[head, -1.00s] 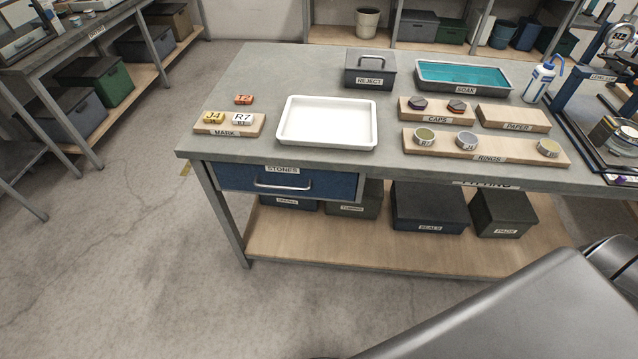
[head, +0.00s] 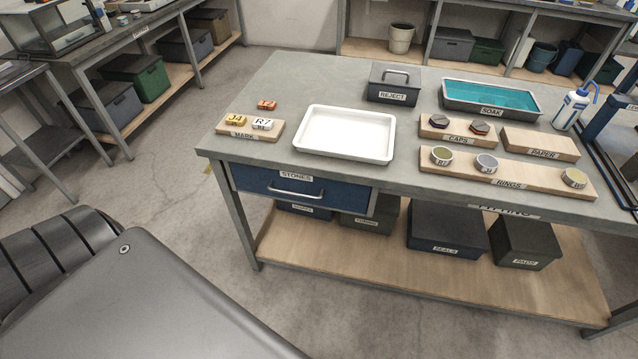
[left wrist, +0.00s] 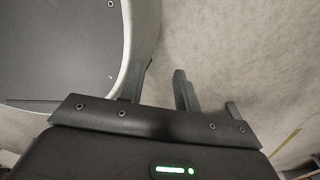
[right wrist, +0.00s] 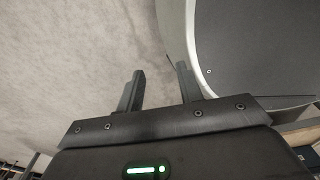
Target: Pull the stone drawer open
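The stone drawer (head: 250,180) has a dark blue front with a silver bar handle (head: 295,191) and a label reading STONES. It sits under the left front part of the grey workbench (head: 330,88) and looks shut. Neither gripper shows in the head view. In the left wrist view my left gripper (left wrist: 160,80) is open, with nothing between its fingers and bare floor beyond. In the right wrist view my right gripper (right wrist: 160,77) is also open and empty over the floor. Both grippers are away from the drawer.
A white tray (head: 348,151), the MARK board (head: 233,131) and the RINGS board (head: 540,182) stand on the bench. Lidded boxes sit on the wooden shelf (head: 400,268) below. Floor (head: 180,225) left of the bench is clear. Another bench stands at far left.

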